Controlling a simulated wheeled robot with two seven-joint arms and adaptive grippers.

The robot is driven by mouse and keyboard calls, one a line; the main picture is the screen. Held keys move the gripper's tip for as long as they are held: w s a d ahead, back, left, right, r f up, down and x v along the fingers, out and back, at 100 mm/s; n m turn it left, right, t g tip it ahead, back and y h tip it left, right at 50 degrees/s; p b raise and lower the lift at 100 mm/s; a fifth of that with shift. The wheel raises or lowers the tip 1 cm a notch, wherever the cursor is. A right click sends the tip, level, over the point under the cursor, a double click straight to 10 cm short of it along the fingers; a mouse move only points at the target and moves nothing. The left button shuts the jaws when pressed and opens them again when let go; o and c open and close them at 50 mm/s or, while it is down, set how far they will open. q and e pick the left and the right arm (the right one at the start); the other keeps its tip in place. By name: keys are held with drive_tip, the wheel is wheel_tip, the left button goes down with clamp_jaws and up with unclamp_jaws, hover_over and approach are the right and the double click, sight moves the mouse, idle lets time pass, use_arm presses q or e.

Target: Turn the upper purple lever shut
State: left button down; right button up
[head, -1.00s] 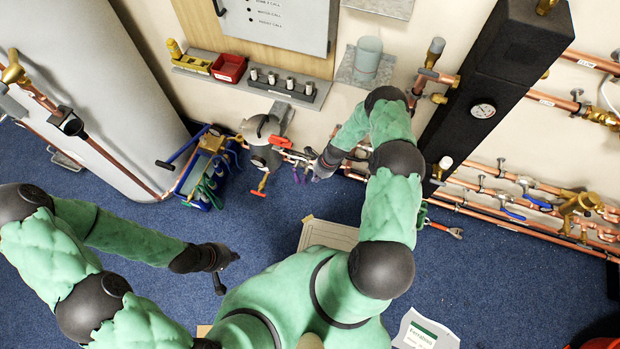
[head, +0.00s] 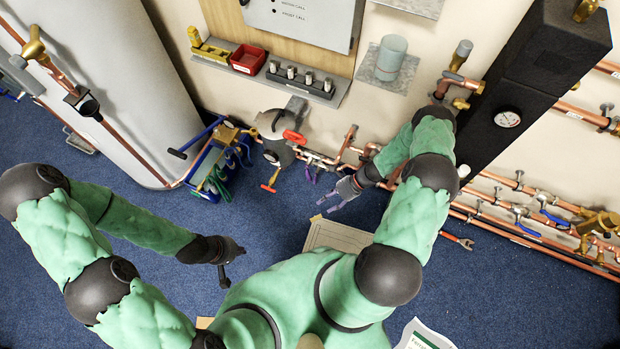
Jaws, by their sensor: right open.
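A small purple lever (head: 311,174) hangs at the copper pipes low on the wall; I cannot tell whether it is the upper one or how far it is turned. My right gripper (head: 326,207) is open and empty, in front of the pipes and to the lower right of that lever, apart from it in the picture. Its fingers point down and left. My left gripper (head: 226,274) hangs over the blue carpet, far from the pipes, with its fingers too dark and small to read.
A red-handled valve (head: 294,137) and a grey round fitting (head: 272,124) sit just left of the lever. A blue tool carrier (head: 212,165) stands on the floor. A black column with a gauge (head: 507,119) stands right. A cardboard sheet (head: 337,236) lies below my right gripper.

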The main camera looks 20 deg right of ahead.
drive_tip(key=a+f+t+y+b, duration=0.2)
drive_tip(key=a+t+y+b, duration=0.1)
drive_tip(key=m+t+h+b, duration=0.4)
drive_tip(key=t+b, duration=0.1)
drive_tip(key=t, duration=0.7)
approach(309, 177)
drive_tip(key=b+x, duration=0.2)
drive_tip(key=x, duration=0.9)
drive_tip(key=shift+r, duration=0.2)
clamp_jaws()
